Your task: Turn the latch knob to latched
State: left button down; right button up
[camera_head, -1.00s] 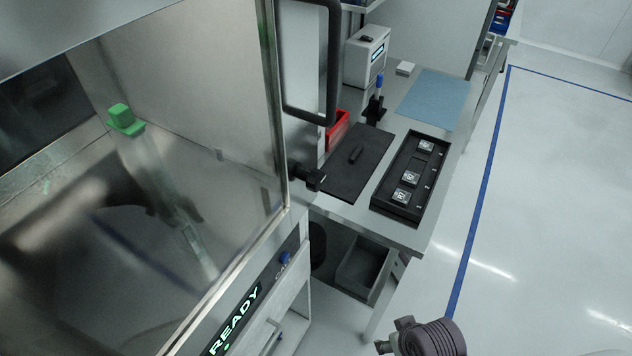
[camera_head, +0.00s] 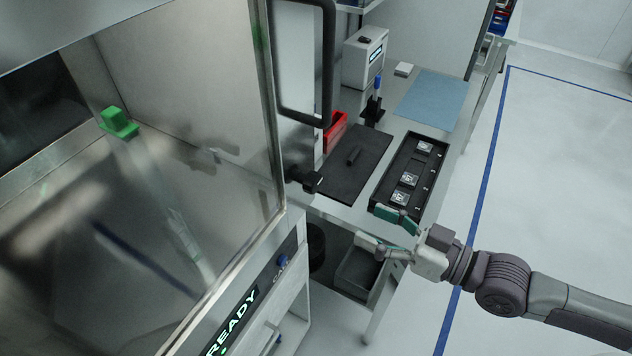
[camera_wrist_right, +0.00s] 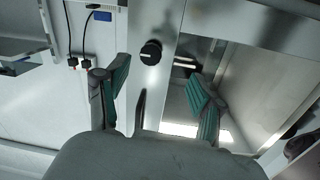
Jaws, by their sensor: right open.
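The black latch knob (camera_head: 304,180) sticks out beside the lower right edge of the machine's clear door (camera_head: 190,130). In the right wrist view a round black knob (camera_wrist_right: 151,52) with a white mark sits on a metal strip, ahead of the fingers and between them; it looks like the same knob. My right gripper (camera_head: 365,221) is open and empty, to the right of and below the knob in the head view, with its fingers pointing left. Its green-padded fingers (camera_wrist_right: 152,82) are spread and apart from the knob. My left gripper is not in view.
A dark door handle (camera_head: 329,70) rises above the knob. The bench behind holds a black mat (camera_head: 340,185), a black tray (camera_head: 430,172) with several chips, and a red bin (camera_head: 335,131). A grey bin (camera_head: 357,272) sits below. The READY display (camera_head: 235,322) is lit.

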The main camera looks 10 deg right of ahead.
aim_at(317, 185)
jog(key=shift+t, duration=0.3)
jog(key=p+x, duration=0.1)
jog(key=x, duration=0.3)
jog(key=r+p+x, duration=0.1)
jog(key=x, duration=0.3)
jog(key=w+p+x, duration=0.1)
jog(key=x, duration=0.3)
jog(key=shift+d+r+p, duration=0.35)
jog(key=shift+r, duration=0.05)
jog(key=shift+w+a+f, duration=0.1)
jog(key=shift+w+a, duration=0.2)
jog(key=shift+a, duration=0.15)
jog(key=c, duration=1.1)
jog(key=shift+c, duration=0.2)
